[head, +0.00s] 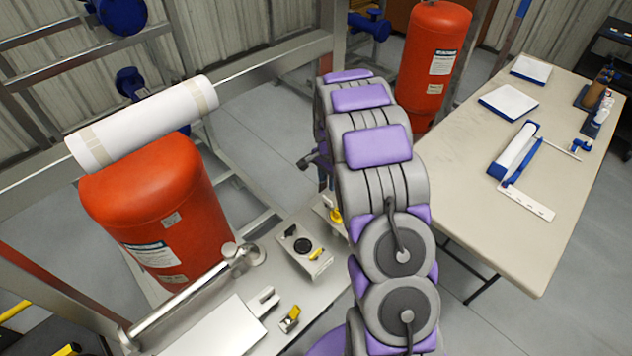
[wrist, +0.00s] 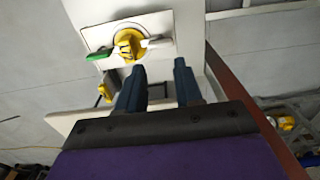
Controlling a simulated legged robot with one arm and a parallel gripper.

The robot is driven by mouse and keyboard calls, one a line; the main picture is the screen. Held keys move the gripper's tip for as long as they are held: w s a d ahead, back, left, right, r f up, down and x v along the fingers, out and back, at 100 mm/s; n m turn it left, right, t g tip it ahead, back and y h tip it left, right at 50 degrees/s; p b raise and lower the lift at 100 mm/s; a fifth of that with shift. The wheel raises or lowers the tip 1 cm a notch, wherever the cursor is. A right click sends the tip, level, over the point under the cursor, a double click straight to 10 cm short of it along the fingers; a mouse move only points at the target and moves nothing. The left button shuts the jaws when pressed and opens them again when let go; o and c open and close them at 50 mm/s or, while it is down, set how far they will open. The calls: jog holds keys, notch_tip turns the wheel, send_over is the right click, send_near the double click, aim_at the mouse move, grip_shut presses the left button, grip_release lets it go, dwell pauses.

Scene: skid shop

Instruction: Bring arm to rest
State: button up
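My arm, grey with purple pads, rises through the middle of the head view, and its far end reaches toward the skid panel. In the wrist view my gripper (wrist: 160,85) has two dark blue fingers standing apart with nothing between them. A yellow rotary switch (wrist: 130,45) on a white plate lies just ahead and left of the fingers, apart from them. A green tab shows at its left and a white handle at its right. In the head view the gripper is hidden behind the arm.
A red tank (head: 160,215) with a white roll (head: 140,122) above it stands at left; another red tank (head: 432,65) stands behind. A beige table (head: 470,190) with papers and tools is at right. A metal skid with a black-knob plate (head: 303,247) lies close left of my arm.

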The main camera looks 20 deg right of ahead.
jog(key=s+a+r+n+b, duration=0.25)
jog(key=s+a+r, duration=0.25)
jog(key=s+r, duration=0.25)
jog(key=s+a+r+n+b, duration=0.1)
jog(key=s+a+r+n, duration=0.4)
jog(key=s, duration=0.4)
jog(key=s+a+r+n+g+b, duration=0.1)
jog(key=s+a+n, duration=0.2)
jog(key=s, duration=0.8)
jog(key=s+a+r+n+b, duration=0.1)
jog(key=s+a+n, duration=0.2)
jog(key=s, duration=0.9)
jog(key=shift+a+r+g+b, duration=0.15)
jog(key=shift+g+b, duration=0.15)
jog(key=shift+g, duration=0.1)
jog(key=shift+s+n, duration=0.1)
jog(key=shift+n, duration=0.15)
